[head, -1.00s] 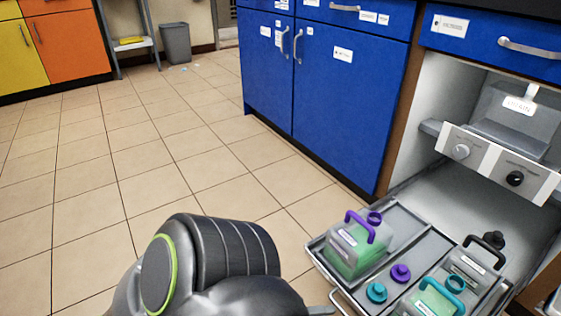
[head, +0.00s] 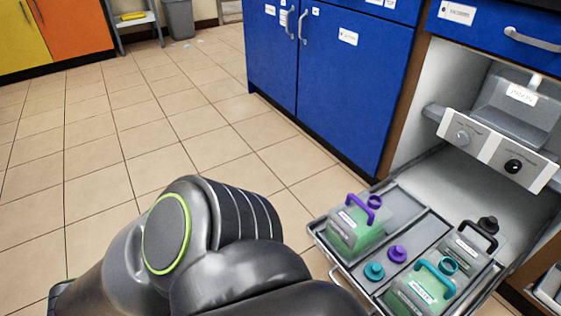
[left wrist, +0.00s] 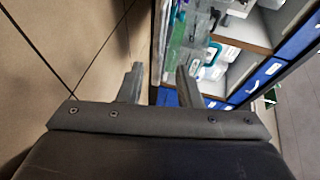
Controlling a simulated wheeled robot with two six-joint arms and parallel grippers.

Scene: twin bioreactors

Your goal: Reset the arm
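My left arm (head: 215,245) comes in from the bottom left of the head view, bent, with a green ring on its joint. My left gripper (left wrist: 160,72) shows in the left wrist view with its two grey fingers apart and nothing visible between them. It is not visible in the head view. My right arm and gripper are in neither view.
A pulled-out tray (head: 405,222) at the lower right holds bottles with purple (head: 355,228), teal (head: 420,290) and black (head: 475,245) handles, plus loose caps. Blue cabinets (head: 350,85) stand behind. The tiled floor (head: 130,150) at left is clear.

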